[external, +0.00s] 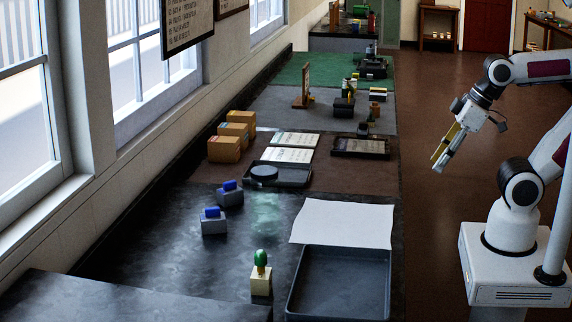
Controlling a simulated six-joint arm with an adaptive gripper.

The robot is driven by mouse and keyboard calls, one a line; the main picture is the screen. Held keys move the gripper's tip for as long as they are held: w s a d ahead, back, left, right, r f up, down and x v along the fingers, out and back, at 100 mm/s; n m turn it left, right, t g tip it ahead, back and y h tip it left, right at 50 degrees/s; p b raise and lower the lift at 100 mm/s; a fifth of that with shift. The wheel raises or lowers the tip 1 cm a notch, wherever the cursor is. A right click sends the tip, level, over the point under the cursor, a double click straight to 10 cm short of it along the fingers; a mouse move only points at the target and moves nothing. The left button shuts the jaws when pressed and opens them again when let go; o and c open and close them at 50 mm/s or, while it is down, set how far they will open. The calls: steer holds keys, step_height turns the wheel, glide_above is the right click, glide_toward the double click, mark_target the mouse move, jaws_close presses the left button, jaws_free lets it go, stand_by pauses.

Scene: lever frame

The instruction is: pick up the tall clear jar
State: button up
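A faint, pale-green see-through shape (265,214) stands on the dark bench top, right of two grey blocks with blue tops; it looks like the tall clear jar, but its outline is hard to make out. My gripper (439,162) is at the right, in the air over the floor beyond the bench's right edge, well apart from the jar. Its two fingers point down and to the left, with nothing seen between them. They are seen at a slant and small, so their opening is unclear.
Near the jar are the grey blocks with blue tops (213,221), a white sheet (344,222), a dark tray (290,287) and a cream block with a green knob (261,281). Cardboard boxes (224,149) and a shallow tray with a dark disc (294,176) are farther back.

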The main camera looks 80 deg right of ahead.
steer(key=shift+o, duration=0.4)
steer(key=o, duration=1)
steer(key=w+d+f+t+h, duration=0.1)
steer(key=w+d+t, duration=0.1)
steer(key=w, duration=1)
steer(key=w+d+t, duration=0.2)
steer(key=w+t, duration=0.1)
steer(key=w, duration=0.9)
steer(key=shift+w+d+f+t+y, duration=0.15)
steer(key=shift+w+d+f+t, duration=0.4)
steer(key=shift+w+f+t, duration=1.3)
steer(key=shift+w+d+f+y, duration=0.2)
steer(key=shift+w+d+f, duration=0.55)
steer(key=shift+w, duration=2.4)
steer(key=shift+w+d+f+t+y, duration=0.15)
steer(key=shift+w+d+f+t, duration=0.2)
steer(key=shift+w+f+t, duration=1.15)
steer(key=shift+w+g, duration=0.45)
steer(key=shift+w, duration=0.6)
